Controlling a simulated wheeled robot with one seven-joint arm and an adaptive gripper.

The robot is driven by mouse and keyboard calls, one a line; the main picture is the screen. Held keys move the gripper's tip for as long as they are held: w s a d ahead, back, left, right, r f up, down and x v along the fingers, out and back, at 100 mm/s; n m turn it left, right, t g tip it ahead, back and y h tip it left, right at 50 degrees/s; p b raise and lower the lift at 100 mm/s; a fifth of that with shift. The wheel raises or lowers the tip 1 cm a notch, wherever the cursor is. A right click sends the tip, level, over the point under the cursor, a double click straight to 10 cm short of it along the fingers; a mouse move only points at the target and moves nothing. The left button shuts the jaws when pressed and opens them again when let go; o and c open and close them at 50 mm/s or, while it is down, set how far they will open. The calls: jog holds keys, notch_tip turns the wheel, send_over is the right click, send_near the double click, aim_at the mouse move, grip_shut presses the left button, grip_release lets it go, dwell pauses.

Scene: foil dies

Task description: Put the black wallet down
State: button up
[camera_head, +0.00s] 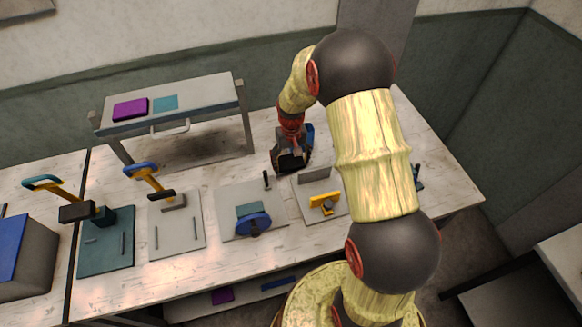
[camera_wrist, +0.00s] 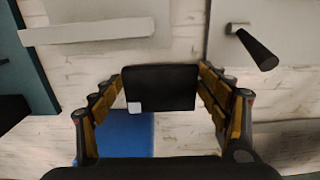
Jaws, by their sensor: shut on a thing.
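The black wallet (camera_wrist: 168,90) is a dark rectangle with a small white patch at its lower left corner. In the wrist view it sits between the two fingers of my gripper (camera_wrist: 162,78), which is shut on it. In the head view my gripper (camera_head: 291,160) is over the bench, right of the raised shelf. The wallet cannot be told apart from the dark gripper there. The pale wooden bench (camera_head: 180,279) shows beneath the wallet; I cannot tell how high above it the wallet is.
A flat blue piece (camera_wrist: 127,137) lies under the gripper. The raised shelf (camera_head: 200,92) carries a purple block (camera_head: 130,109) and a teal block (camera_head: 166,102). Several plates with hand presses and tools line the front, including a yellow clamp (camera_head: 324,203). A blue-faced box (camera_head: 12,245) stands far left.

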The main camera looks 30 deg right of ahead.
jog(key=shift+f, duration=1.25)
jog(key=shift+a+f, duration=0.1)
jog(key=shift+f, duration=0.05)
jog(key=o, duration=1.2)
jog(key=shift+c, duration=0.2)
